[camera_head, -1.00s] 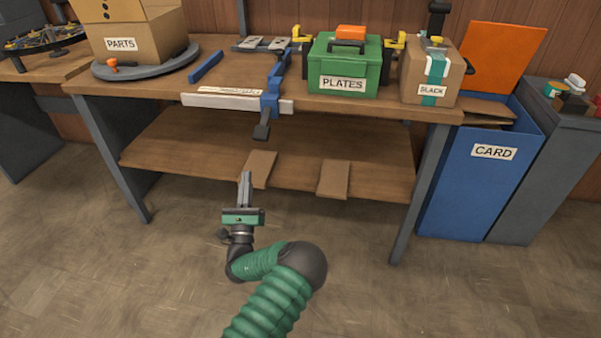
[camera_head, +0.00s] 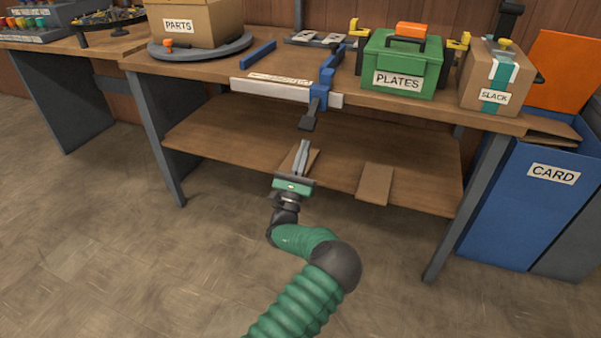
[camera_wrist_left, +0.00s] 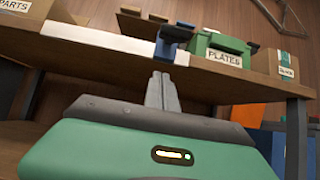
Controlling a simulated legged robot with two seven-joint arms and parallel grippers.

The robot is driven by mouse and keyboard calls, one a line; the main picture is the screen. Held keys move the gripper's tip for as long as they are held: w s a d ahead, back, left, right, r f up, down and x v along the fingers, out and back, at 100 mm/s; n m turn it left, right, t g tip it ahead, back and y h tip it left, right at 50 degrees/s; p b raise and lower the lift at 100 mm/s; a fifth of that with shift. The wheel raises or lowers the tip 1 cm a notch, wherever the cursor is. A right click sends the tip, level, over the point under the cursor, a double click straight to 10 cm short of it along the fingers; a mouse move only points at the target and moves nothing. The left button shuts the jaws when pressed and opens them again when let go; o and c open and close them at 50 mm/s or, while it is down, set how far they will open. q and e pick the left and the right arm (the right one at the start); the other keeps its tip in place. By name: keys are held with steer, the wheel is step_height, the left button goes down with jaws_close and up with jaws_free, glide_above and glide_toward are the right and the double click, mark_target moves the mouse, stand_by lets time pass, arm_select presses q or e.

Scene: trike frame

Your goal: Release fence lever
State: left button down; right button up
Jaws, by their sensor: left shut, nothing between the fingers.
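The fence lever (camera_head: 308,122) is a dark handle hanging down from the blue fence clamp (camera_head: 319,93) at the bench's front edge. A white fence rail (camera_head: 262,89) runs along that edge, and it also shows in the left wrist view (camera_wrist_left: 100,38). My left gripper (camera_head: 304,146) is shut and empty. In the head view it points up just below the lever, apart from it as far as I can tell. In the left wrist view the closed fingers (camera_wrist_left: 162,90) point toward the blue clamp (camera_wrist_left: 172,40), and the lever is mostly hidden behind them. My right gripper is not in view.
A green PLATES box (camera_head: 398,65), a SLACK carton (camera_head: 497,78) and a PARTS box (camera_head: 195,22) stand on the bench. A lower shelf (camera_head: 235,135) holds flat brown pieces. A blue CARD bin (camera_head: 520,200) stands at right. The floor in front is clear.

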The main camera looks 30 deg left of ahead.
mark_target(311, 115)
arm_select(q)
steer(key=r, duration=0.1)
steer(key=r+b, duration=0.1)
steer(key=r, duration=0.2)
steer(key=shift+s+d+r, duration=0.2)
steer(key=shift+s+r, duration=0.15)
